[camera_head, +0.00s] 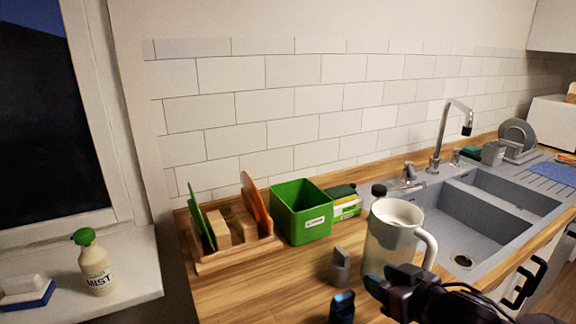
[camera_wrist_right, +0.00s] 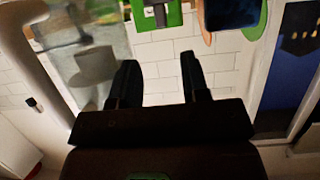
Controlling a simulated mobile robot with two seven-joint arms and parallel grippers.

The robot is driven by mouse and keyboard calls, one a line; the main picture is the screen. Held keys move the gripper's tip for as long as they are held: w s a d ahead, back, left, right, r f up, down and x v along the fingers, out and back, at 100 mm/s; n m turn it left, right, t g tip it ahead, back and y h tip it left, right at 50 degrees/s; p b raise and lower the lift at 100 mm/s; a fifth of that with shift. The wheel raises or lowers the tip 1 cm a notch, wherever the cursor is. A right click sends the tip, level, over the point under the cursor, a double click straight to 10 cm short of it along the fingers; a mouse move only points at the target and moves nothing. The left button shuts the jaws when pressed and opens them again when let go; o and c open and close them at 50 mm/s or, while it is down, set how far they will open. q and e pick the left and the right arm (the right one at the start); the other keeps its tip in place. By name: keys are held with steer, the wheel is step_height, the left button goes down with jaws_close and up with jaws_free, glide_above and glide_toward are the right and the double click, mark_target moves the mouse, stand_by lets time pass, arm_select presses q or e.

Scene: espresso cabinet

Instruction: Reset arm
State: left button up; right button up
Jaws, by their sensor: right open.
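My right gripper (camera_head: 376,286) is at the lower right in the head view, just in front of the white and grey jug (camera_head: 385,245) with a handle. In the right wrist view its two dark fingers (camera_wrist_right: 158,75) are apart, with only wall tiles showing between them. The jug also shows, blurred, at the left of the wrist view (camera_wrist_right: 88,50); I cannot tell whether the gripper touches it. My left gripper is not in view.
A grey object (camera_head: 340,268) and a dark blue-topped object (camera_head: 342,308) are left of my gripper. A green box (camera_head: 301,212) and a wooden rack (camera_head: 240,257) with boards stand behind. The sink (camera_head: 470,220) is right. Bare counter (camera_head: 280,285) lies front left.

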steer(key=s+d+f+m+g+h, duration=0.1)
steer(key=s+d+f+g+h, duration=0.15)
steer(key=s+f, duration=0.5)
steer(key=s+d+f+m+g+h, duration=0.15)
steer(key=s+f+g, duration=0.25)
steer(key=s, duration=0.6)
steer(key=s+d+f+m+g+h, duration=0.25)
steer(key=s+f, duration=0.25)
steer(key=s, duration=0.4)
steer(key=w+f+n+t+y, duration=0.1)
steer(key=w+f+t, duration=0.6)
steer(key=f, duration=0.3)
steer(key=shift+w+a+f+n+t, duration=0.2)
steer(key=shift+w+a+n+t, duration=0.1)
steer(key=shift+a+n+t, duration=0.1)
steer(key=shift+w+y, duration=0.1)
steer(key=shift+y, duration=0.15)
